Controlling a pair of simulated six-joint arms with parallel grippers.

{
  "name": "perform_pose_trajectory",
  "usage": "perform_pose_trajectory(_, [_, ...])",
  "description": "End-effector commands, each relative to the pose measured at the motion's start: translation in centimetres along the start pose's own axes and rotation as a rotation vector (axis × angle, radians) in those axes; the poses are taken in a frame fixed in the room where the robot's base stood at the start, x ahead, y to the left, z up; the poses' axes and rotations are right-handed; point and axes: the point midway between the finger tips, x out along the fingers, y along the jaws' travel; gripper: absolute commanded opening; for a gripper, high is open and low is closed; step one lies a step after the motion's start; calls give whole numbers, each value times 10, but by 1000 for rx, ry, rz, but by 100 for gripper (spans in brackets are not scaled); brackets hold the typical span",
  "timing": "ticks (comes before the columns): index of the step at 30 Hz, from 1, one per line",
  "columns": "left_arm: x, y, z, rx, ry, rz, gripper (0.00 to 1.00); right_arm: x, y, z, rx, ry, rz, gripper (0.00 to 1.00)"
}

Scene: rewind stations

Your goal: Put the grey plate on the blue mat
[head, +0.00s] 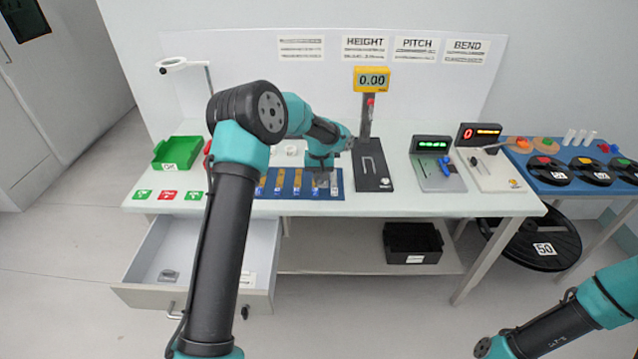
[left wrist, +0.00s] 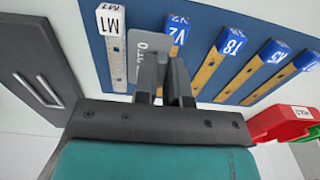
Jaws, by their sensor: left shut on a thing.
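The blue mat (head: 262,206) lies along the front of the white bench and also shows in the left wrist view (left wrist: 205,22). Several labelled strips lie on it. My left gripper (head: 326,180) is over the mat's right part. In the left wrist view my left gripper (left wrist: 162,78) is shut on the grey plate (left wrist: 147,48), a small flat piece with printed marks. The plate is over the mat between the white M1 strip (left wrist: 113,50) and the V2 strip (left wrist: 172,50). I cannot tell whether it touches the mat. My right gripper is out of view.
A black stand (head: 372,175) with a yellow 0.00 display (head: 371,80) stands right of the mat. A green bin (head: 177,153) is at the left. The drawer (head: 205,245) below is open, with a small grey piece (head: 169,276) inside. My right arm is at the lower right.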

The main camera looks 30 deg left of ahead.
Motion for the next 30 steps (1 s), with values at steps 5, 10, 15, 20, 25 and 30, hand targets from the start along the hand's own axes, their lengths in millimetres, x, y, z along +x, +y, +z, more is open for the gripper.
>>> perform_pose_trajectory(5, [1, -1, -8, -1, -1, 0, 0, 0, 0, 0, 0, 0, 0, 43])
perform_pose_trajectory(10, [1, -1, -8, 0, -1, 0, 0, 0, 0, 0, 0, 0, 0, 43])
perform_pose_trajectory(15, [6, -1, -8, 0, -2, -1, 0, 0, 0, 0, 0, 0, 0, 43])
perform_pose_trajectory(20, [25, -1, -8, 0, -3, -2, 0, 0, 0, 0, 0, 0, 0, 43])
perform_pose_trajectory(25, [40, -1, -7, 0, -4, 0, 0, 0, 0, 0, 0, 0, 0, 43])
perform_pose_trajectory(30, [42, -2, -6, -1, -8, -1, 0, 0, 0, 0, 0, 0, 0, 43])
